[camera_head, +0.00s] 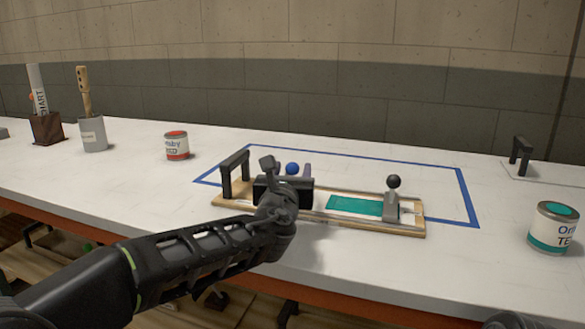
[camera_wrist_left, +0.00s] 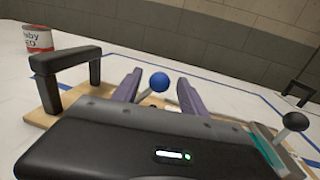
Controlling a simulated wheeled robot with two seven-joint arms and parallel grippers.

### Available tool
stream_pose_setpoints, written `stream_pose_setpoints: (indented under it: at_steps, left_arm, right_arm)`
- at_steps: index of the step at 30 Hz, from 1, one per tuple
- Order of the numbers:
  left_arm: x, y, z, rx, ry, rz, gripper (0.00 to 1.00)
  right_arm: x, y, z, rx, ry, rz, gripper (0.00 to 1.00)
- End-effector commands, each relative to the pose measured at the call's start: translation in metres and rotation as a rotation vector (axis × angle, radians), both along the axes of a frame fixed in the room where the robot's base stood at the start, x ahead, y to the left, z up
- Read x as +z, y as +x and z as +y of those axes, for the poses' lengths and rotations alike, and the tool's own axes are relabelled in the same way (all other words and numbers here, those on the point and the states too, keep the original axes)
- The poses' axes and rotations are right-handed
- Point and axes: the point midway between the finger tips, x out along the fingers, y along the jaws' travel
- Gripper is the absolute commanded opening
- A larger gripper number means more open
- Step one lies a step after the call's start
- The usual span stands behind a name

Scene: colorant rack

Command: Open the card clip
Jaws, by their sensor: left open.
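A wooden board (camera_head: 310,219) lies on the table with a teal card (camera_head: 355,206) on it. A grey clip with a black ball knob (camera_head: 394,181) stands at the card's right end; this knob also shows in the wrist view (camera_wrist_left: 295,121). A blue ball knob (camera_head: 292,168) stands further left on the board. My left gripper (camera_head: 288,174) is over the board's left half. In the wrist view its two purple fingers (camera_wrist_left: 160,92) are open, with the blue knob (camera_wrist_left: 159,82) showing between them, apart from both. The knob's base is mostly hidden. My right gripper is out of view.
A black handle (camera_head: 235,174) rises at the board's left end, close to my left gripper. A blue outline (camera_head: 467,195) surrounds the board area. A red can (camera_head: 176,146) stands at left, a teal can (camera_head: 552,227) at right.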

Motion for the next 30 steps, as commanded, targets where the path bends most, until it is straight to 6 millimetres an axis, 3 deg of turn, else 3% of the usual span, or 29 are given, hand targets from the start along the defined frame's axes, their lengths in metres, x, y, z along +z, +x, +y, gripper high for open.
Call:
stream_pose_setpoints:
  at_steps: [4, 13, 30]
  left_arm:
    - [0.0, 0.014, -0.001, 0.001, 0.001, 0.0, 0.5]
    - [0.0, 0.017, -0.001, 0.001, 0.001, -0.001, 0.5]
    - [0.0, 0.017, -0.002, 0.0, 0.001, 0.0, 0.04]
  right_arm:
    - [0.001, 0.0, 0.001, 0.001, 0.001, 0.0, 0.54]
    - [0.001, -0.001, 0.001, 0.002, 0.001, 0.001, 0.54]
    - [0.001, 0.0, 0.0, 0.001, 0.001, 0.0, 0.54]
